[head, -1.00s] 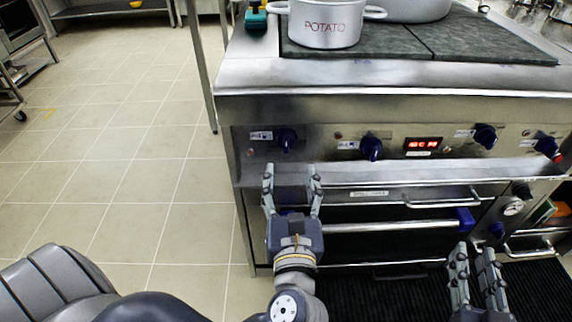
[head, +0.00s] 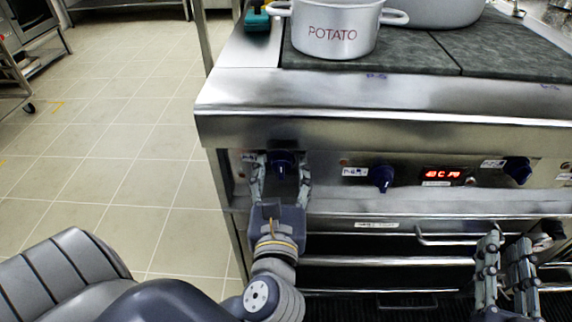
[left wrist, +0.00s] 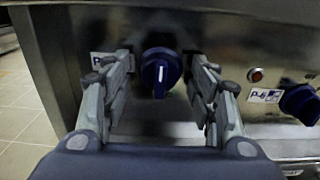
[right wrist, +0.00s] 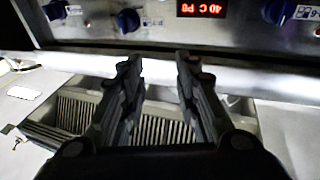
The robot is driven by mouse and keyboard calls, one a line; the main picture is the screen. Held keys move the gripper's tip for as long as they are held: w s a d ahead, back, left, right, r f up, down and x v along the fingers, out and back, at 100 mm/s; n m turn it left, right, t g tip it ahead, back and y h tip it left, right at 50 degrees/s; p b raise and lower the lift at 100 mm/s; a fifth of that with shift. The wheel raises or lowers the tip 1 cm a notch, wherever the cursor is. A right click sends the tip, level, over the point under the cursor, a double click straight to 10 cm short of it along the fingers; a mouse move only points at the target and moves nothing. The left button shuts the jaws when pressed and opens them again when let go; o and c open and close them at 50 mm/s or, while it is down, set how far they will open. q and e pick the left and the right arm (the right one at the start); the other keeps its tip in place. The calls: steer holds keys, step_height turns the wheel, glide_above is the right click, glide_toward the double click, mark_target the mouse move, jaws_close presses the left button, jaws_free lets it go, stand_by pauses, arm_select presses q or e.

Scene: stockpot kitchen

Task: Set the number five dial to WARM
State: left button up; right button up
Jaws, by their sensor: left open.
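A dark blue dial (head: 283,166) is at the left end of the stove's steel front panel. In the left wrist view the same dial (left wrist: 160,72) has its white pointer mark straight down. Its label (left wrist: 103,59), starting with "P", is partly hidden by a finger. My left gripper (head: 281,172) is open, with one finger on each side of the dial; whether the fingers touch it I cannot tell. My right gripper (head: 506,240) is open and empty, low in front of the oven; it also shows in the right wrist view (right wrist: 158,65).
More blue dials (head: 383,178) sit along the panel beside a red lit display (head: 443,175). A small red lamp (left wrist: 255,75) is right of the left dial. A drawer handle (head: 450,238) juts out below. A POTATO pot (head: 335,35) stands on the hob. Tiled floor is clear at left.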

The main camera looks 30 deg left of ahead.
arm_select(q)
steer(key=shift+s, duration=0.1)
steer(key=c, duration=1.1)
